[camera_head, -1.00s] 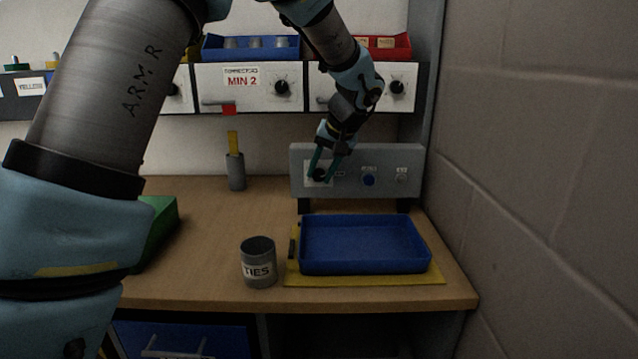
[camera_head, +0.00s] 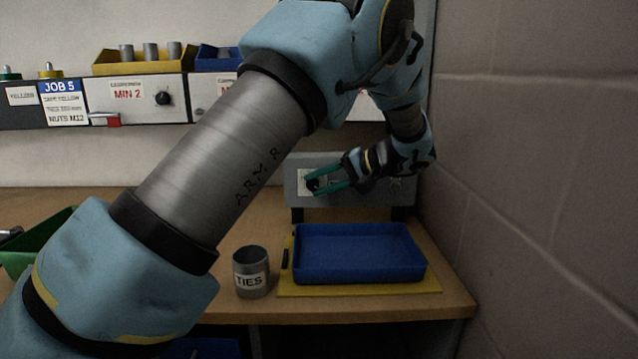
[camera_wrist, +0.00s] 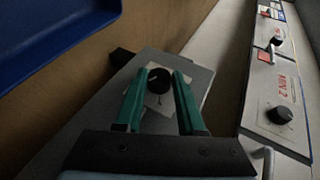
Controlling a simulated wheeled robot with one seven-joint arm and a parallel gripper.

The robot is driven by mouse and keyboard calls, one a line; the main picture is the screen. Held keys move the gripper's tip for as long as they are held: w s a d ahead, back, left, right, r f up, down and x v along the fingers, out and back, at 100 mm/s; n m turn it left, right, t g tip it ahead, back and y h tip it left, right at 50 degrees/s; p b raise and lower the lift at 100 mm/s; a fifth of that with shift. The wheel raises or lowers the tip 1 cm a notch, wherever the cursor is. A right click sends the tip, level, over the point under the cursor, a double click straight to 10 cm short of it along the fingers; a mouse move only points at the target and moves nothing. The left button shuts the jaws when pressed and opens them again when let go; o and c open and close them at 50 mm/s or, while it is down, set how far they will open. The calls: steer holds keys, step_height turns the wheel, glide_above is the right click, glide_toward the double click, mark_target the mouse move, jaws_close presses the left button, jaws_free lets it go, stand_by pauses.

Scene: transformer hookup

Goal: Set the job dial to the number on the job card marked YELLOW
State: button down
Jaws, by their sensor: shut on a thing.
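The job dial (camera_head: 313,185) is a black knob on a white plate on the grey panel (camera_head: 297,205) at the back of the bench. My gripper (camera_head: 318,184) reaches it from the right, its green fingers closed on the knob. In the wrist view the dial (camera_wrist: 159,80) sits between my fingertips (camera_wrist: 158,82). The dial's markings are too small or covered to read. A card (camera_head: 62,103) on the rail at upper left has a blue header reading JOB 5. Its smaller lines seem to include YELLOW; the last reads NUTS M12. A label (camera_head: 22,96) beside it reads YELLOW.
A blue tray (camera_head: 360,281) on a yellow mat (camera_head: 435,284) lies below the panel. A grey TIES cup (camera_head: 250,281) stands left of it. A MIN 2 drawer front with a knob (camera_head: 162,98) is above. A block wall (camera_head: 530,180) closes the right side.

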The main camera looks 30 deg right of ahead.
stand_by(0.4)
steer(key=c, duration=0.5)
jaws_free()
step_height(320, 180, up, 10)
steer(key=shift+f+b, duration=0.1)
steer(key=shift+b, duration=0.55)
